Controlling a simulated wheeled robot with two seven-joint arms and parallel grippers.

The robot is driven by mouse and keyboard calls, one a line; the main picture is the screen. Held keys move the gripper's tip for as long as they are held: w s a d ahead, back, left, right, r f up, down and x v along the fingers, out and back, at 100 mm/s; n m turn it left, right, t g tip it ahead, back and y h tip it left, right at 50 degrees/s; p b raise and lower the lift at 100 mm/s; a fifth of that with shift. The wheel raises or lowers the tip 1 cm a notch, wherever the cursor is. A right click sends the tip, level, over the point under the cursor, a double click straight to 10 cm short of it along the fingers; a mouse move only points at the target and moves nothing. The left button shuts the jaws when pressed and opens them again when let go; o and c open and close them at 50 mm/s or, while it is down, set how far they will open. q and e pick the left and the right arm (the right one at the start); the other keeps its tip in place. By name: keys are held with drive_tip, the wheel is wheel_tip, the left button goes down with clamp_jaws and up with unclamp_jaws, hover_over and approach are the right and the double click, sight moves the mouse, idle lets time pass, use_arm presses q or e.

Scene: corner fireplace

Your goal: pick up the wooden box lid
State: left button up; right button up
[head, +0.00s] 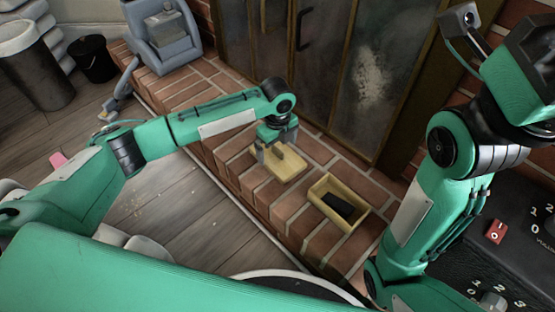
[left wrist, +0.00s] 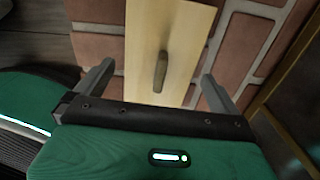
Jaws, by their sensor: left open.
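The wooden box lid (head: 287,168) is a flat pale-wood panel lying on the brick hearth, with a small upright handle on it. In the left wrist view the lid (left wrist: 183,30) runs up the picture, and its brown handle (left wrist: 160,73) stands between the fingers. My left gripper (head: 274,149) is just over the lid, open, with one finger on either side of the handle and a gap on both sides. Whether the fingertips touch the lid cannot be told. My right arm is at the right of the head view; its gripper does not show.
An open wooden box (head: 322,187) with a black object (head: 338,206) in it stands right of the lid. Glass fireplace doors (head: 345,75) rise behind. A blue-grey chair-like object (head: 165,35) is on the far hearth, a black bucket (head: 94,62) on the floor.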

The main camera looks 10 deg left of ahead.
use_arm(q)
drive_tip(key=shift+f+b, duration=0.7)
drive_tip(key=shift+f, duration=0.6)
drive_tip(key=c, duration=0.8)
drive_tip(key=shift+r, duration=0.2)
